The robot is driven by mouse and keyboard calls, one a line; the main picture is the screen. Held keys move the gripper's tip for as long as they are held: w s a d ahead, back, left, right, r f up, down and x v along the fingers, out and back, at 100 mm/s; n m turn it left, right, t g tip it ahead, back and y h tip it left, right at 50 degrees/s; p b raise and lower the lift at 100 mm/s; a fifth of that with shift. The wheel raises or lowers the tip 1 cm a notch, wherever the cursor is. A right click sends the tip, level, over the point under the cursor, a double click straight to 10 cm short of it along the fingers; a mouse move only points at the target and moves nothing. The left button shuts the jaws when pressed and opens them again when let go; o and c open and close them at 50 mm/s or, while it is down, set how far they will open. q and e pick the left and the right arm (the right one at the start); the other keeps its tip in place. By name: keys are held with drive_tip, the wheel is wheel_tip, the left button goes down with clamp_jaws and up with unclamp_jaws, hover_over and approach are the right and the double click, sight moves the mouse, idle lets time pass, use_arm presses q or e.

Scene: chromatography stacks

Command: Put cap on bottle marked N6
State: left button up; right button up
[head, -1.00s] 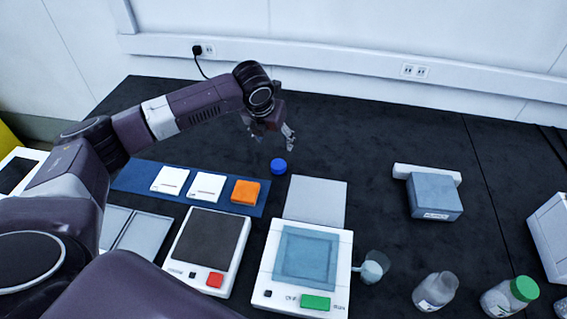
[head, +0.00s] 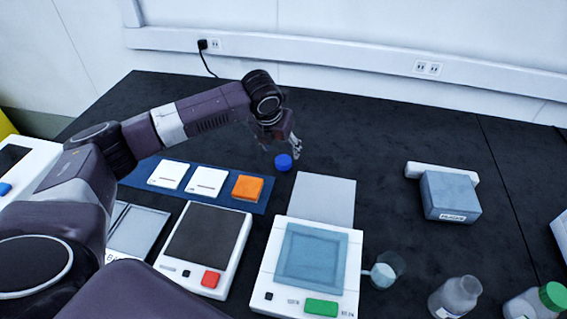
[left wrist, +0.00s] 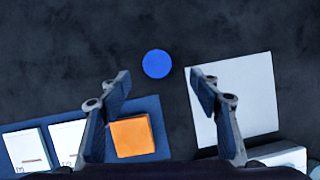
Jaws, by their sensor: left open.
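A blue cap (head: 283,162) lies on the black bench beside the end of the blue mat. In the left wrist view the blue cap (left wrist: 157,64) is ahead of the fingertips, between their lines. My left gripper (head: 289,148) is above the bench close to the cap; in the left wrist view its fingers (left wrist: 160,80) are spread wide with nothing between them. A clear bottle without a cap (head: 456,297) stands at lower right. Another bottle with a green cap (head: 540,300) stands right of it. I cannot read a N6 mark on either. My right gripper is not in view.
A blue mat (head: 217,200) carries two white pads and an orange block (head: 247,187). A grey-white sheet (head: 325,198) lies right of the cap. Two balances (head: 235,258) (head: 351,260), a small beaker (head: 385,270) and a blue-grey box (head: 450,196) stand nearby. The far bench is clear.

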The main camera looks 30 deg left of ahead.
sight(283, 160)
use_arm(q)
drive_tip(key=shift+f, duration=0.1)
drive_tip(key=shift+x, duration=1.25)
drive_tip(key=shift+f, duration=0.1)
drive_tip(key=x, duration=0.5)
drive_tip(key=shift+a, duration=0.25)
drive_tip(key=c, duration=1)
